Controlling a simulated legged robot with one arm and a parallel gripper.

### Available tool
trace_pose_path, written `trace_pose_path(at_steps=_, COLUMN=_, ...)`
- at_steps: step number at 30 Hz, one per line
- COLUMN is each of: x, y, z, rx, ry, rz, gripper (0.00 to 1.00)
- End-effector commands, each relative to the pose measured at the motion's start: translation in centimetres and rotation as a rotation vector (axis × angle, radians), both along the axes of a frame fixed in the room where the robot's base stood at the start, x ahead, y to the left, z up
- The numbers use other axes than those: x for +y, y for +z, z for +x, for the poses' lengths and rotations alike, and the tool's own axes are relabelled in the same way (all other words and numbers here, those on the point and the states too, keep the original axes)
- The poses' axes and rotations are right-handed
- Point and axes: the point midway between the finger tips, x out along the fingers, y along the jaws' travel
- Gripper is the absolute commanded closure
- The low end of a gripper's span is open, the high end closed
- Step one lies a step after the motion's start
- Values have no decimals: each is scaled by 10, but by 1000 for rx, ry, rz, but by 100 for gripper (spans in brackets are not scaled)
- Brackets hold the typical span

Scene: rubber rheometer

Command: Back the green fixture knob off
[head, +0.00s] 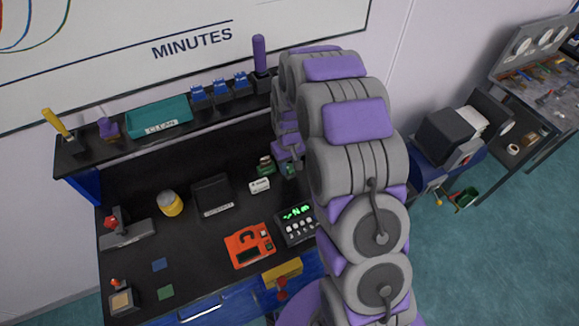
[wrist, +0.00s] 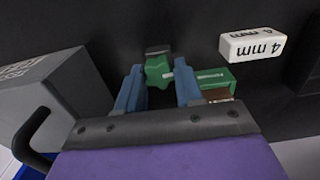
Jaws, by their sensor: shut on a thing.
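The green fixture knob (wrist: 158,72) sits between the two blue fingers of my gripper (wrist: 159,74) in the wrist view. My gripper is shut on it. A small grey metal piece (wrist: 157,50) shows just beyond the knob. In the head view my purple gripper (head: 288,148) is low over the back of the black bench, and my arm hides part of that area.
A white "4 mm" block (wrist: 252,44) lies right of the fixture. A grey box (wrist: 45,100) with a black handle stands close on the left in the wrist view. An orange device (head: 249,246) and a black display unit (head: 297,224) sit nearer the bench front.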

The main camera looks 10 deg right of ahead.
Motion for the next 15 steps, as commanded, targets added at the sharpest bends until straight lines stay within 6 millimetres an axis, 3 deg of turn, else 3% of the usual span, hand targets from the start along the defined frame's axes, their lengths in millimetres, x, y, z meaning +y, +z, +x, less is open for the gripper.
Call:
trace_pose_path(at_steps=6, x=0, y=0, z=0, rx=0, ry=1, rz=0, gripper=94)
trace_pose_path(at_steps=10, x=0, y=0, z=0, rx=0, ry=48, rz=1, gripper=95)
trace_pose_path(at_steps=15, x=2, y=0, z=0, rx=0, ry=268, rz=2, gripper=95)
